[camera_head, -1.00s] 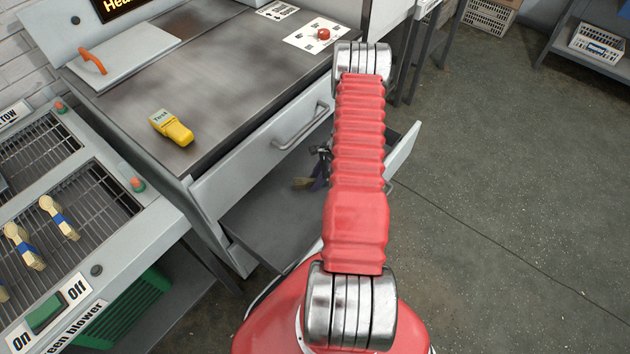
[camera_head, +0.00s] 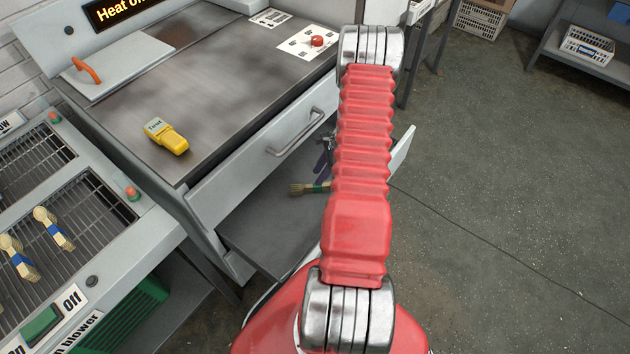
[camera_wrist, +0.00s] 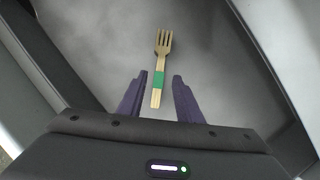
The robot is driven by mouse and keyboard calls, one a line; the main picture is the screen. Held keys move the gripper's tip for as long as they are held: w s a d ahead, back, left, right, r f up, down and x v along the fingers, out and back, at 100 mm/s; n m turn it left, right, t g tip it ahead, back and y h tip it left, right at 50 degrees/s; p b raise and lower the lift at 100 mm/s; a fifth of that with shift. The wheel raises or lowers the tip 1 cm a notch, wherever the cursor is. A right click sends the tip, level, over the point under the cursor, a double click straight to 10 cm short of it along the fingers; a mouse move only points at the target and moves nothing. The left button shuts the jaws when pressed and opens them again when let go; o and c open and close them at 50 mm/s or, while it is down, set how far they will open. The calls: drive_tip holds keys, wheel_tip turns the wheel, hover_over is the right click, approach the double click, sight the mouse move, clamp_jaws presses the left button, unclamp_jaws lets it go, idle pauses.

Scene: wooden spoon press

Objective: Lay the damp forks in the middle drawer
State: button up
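A wooden fork with a green band (camera_head: 312,188) lies on the floor of an open drawer (camera_head: 265,228), below a shut drawer (camera_head: 268,146). In the wrist view the fork (camera_wrist: 160,78) points its tines away from me. My gripper (camera_wrist: 159,76) is open, its two purple fingers on either side of the handle with gaps between. In the head view my gripper (camera_head: 322,166) is partly hidden behind my red arm, over the drawer.
A yellow tester (camera_head: 166,137) lies on the grey worktop (camera_head: 230,80). The drawer floor around the fork looks clear.

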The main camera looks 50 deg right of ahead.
drive_tip(key=shift+v, duration=2.05)
drive_tip(key=s+a+r+n+g+y, duration=0.1)
drive_tip(key=s+a+r+n, duration=0.1)
drive_tip(key=s+a+n, duration=0.25)
drive_tip(key=a+r+n+g+h, duration=0.1)
drive_tip(key=a+r+n, duration=0.6)
drive_tip(key=r, duration=0.4)
drive_tip(key=a+r+n+g+h, duration=0.15)
drive_tip(key=a+r+n, duration=0.35)
drive_tip(key=a+r, duration=0.5)
drive_tip(key=s+a+r+n+t, duration=0.1)
drive_tip(key=a+r+n+t, duration=0.1)
drive_tip(key=a+r, duration=0.4)
drive_tip(key=s+a+r+n+t+h, duration=0.1)
drive_tip(key=s+a+r+n+t, duration=0.1)
drive_tip(key=a+r+n, duration=0.2)
drive_tip(key=s+a+r+n+t+h, duration=0.1)
drive_tip(key=s+a+r+n+t, duration=0.1)
drive_tip(key=a+r, duration=0.6)
drive_tip(key=shift+a+r+n, duration=0.2)
drive_tip(key=shift+r+n, duration=0.55)
drive_tip(key=shift+r, duration=0.15)
